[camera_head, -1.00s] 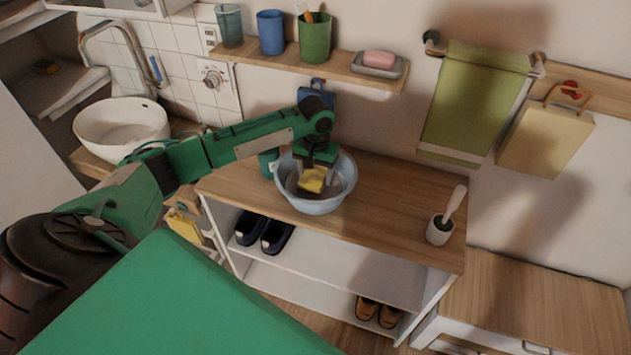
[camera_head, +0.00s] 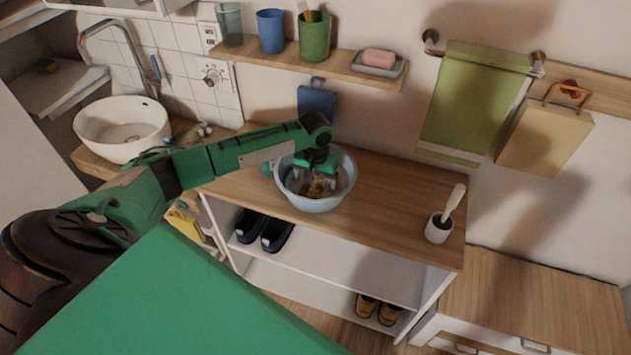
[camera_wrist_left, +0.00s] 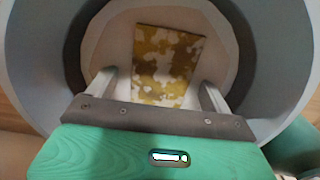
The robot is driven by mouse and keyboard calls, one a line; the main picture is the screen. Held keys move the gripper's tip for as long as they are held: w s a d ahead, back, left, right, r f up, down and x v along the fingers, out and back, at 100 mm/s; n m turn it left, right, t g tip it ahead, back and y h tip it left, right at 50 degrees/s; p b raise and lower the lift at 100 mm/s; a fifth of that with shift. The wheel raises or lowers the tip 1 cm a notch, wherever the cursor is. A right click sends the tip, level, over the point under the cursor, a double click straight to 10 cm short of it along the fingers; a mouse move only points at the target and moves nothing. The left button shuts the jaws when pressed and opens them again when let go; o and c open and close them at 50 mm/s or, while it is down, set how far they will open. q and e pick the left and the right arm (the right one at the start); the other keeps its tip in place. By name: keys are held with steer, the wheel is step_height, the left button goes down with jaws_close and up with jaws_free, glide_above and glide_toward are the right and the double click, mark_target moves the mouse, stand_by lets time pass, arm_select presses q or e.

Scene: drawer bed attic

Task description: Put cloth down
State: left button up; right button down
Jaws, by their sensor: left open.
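A yellow and white patterned cloth (camera_wrist_left: 165,65) lies in a light blue basin (camera_head: 320,205). The basin stands on the wooden top of a shoe bench, and its wall rings the left wrist view (camera_wrist_left: 35,60). My left gripper (camera_head: 317,187) reaches down into the basin. In the left wrist view its two fingers (camera_wrist_left: 158,88) are apart, on either side of the cloth's near part. In the head view the gripper partly hides the cloth. I cannot tell whether a finger touches it. My right gripper is not in view.
A white cup with a brush (camera_head: 439,228) stands at the bench's right end. Bare wood (camera_head: 390,195) lies between it and the basin. A wall shelf (camera_head: 300,62) with cups and a soap dish is above. A green towel (camera_head: 470,100) hangs at the right.

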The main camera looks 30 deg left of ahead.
mark_target(316, 181)
arm_select(q)
step_height(316, 181, up, 12)
steer(key=b, duration=0.1)
steer(key=shift+r, duration=0.15)
stand_by(0.3)
stand_by(0.4)
